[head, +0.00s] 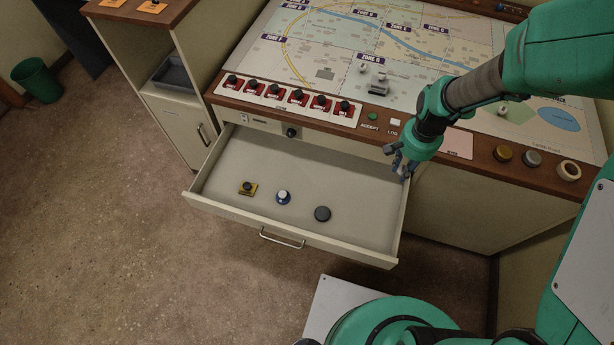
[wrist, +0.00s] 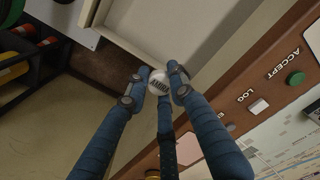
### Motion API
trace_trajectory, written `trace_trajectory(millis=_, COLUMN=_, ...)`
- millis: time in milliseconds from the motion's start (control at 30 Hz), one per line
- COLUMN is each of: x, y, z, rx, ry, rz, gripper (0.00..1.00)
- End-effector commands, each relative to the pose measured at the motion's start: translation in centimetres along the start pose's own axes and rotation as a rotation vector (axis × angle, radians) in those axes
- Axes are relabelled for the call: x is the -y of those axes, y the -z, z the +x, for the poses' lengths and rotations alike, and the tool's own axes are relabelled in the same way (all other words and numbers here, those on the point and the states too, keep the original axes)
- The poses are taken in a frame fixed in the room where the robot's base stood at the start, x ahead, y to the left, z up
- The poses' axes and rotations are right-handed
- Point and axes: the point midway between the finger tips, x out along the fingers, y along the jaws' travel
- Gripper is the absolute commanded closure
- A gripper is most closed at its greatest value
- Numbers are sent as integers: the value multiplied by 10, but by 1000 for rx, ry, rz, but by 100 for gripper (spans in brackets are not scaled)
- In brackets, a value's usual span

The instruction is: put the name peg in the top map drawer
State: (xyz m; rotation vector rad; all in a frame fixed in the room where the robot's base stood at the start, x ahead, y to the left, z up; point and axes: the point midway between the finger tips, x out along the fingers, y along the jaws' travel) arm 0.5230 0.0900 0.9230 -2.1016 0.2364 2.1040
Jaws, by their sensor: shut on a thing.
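The name peg (wrist: 158,83) has a round white top with dark lettering and sits between my fingertips in the wrist view. My gripper (head: 401,166) is shut on it, and it also shows in the wrist view (wrist: 157,88). In the head view the gripper is at the drawer's right side wall, near the console's front edge; its exact height over the wall is unclear. The top map drawer (head: 245,214) is pulled open. In the wrist view its pale side wall (wrist: 140,52) lies just past the peg.
The console's wooden edge (head: 476,150) bears buttons, including green ACCEPT (head: 373,117), and round pieces at right.

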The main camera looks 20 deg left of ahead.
Motion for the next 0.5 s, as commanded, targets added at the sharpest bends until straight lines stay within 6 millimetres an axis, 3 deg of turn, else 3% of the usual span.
trace_trajectory(millis=500, x=-1, y=-2, z=138, rx=5, ry=-2, rz=0, gripper=90)
